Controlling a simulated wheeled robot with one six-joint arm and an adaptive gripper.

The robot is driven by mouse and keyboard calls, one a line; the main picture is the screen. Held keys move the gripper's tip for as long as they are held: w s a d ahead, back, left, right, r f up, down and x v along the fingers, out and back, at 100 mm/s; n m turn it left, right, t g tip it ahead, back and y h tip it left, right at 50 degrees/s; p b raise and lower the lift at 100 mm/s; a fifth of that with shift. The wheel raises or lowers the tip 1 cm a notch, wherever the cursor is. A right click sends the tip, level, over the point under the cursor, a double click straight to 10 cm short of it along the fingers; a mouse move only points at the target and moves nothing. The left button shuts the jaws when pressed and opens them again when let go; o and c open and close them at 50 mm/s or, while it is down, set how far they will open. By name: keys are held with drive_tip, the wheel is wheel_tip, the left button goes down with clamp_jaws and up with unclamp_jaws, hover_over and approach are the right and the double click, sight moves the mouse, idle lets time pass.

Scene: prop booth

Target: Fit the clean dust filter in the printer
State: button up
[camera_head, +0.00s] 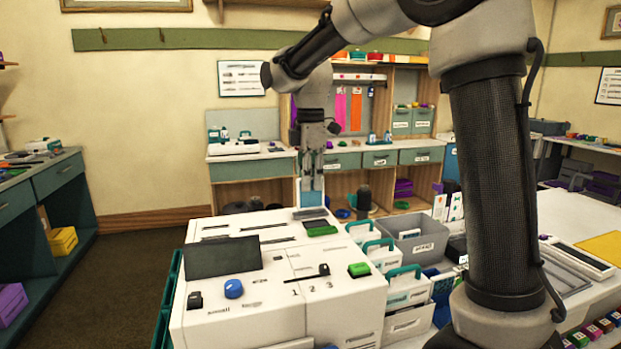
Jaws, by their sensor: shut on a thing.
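The printer is the large white machine (276,321) in the front middle, with a dark panel, a blue knob (234,289), green tabs and the numbers 1, 2, 3 on top. My gripper (312,183) points down above its back right part. It is shut on a light blue flat piece (312,198), which seems to be the dust filter. The piece hangs upright, its lower edge close to a dark slot-like area (310,214) on the printer's top. I cannot tell whether it touches or enters this area.
White bins with teal handles (397,290) and a grey bin (415,238) stand right of the printer. My arm covers part of the right side. A shelf unit and counter (345,161) stand behind. A teal cabinet (60,196) is at left, with free floor between.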

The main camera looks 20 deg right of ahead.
sight(310, 210)
drive_tip(key=shift+f, duration=2.55)
drive_tip(key=shift+f, duration=0.15)
drive_tip(key=o, duration=0.7)
drive_tip(key=shift+o, duration=0.2)
wheel_tip(310, 210, up, 12)
